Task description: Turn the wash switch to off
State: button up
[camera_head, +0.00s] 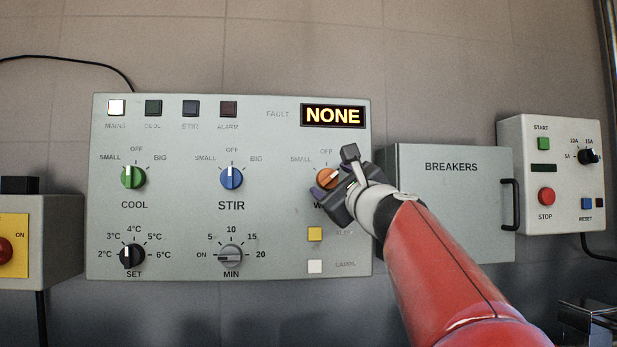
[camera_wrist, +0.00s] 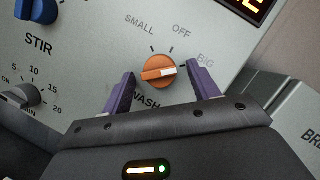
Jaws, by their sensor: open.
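The wash switch is an orange round knob with a white pointer mark. It shows in the wrist view (camera_wrist: 152,75) and, partly covered by my gripper, in the head view (camera_head: 324,177). Its white mark points right, toward the BIG label; the OFF label (camera_wrist: 181,30) is up and to the right of the knob. My gripper (camera_wrist: 162,72) is open, with one purple finger on each side of the knob and visible gaps between. In the head view my gripper (camera_head: 334,185) is at the panel, hiding much of the WASH label and the BIG label.
The control panel (camera_head: 180,215) also bears the green COOL knob (camera_head: 133,177), the blue STIR knob (camera_head: 231,177) and the MIN dial (camera_head: 230,256). A yellow button (camera_head: 314,234) is just below my gripper. The breakers box (camera_head: 450,205) stands close to the right.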

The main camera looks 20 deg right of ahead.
jog(key=shift+w+r, duration=0.15)
jog(key=shift+w, duration=0.3)
jog(key=shift+c, duration=0.4)
jog(key=c, duration=0.9)
jog(key=shift+n, duration=0.5)
jog(key=n+y+p, duration=0.1)
jog(key=n, duration=0.1)
jog(key=n+g+y+p, duration=0.1)
jog(key=n, duration=0.2)
jog(key=shift+r+g, duration=0.15)
jog(key=shift+g, duration=0.15)
jog(key=n+p, duration=0.1)
jog(key=n, duration=0.1)
jog(key=n+g, duration=0.1)
jog(key=n, duration=0.1)
jog(key=shift+d+n+g+p, duration=0.1)
jog(key=shift+n+g+p, duration=0.2)
jog(key=shift+p, duration=0.1)
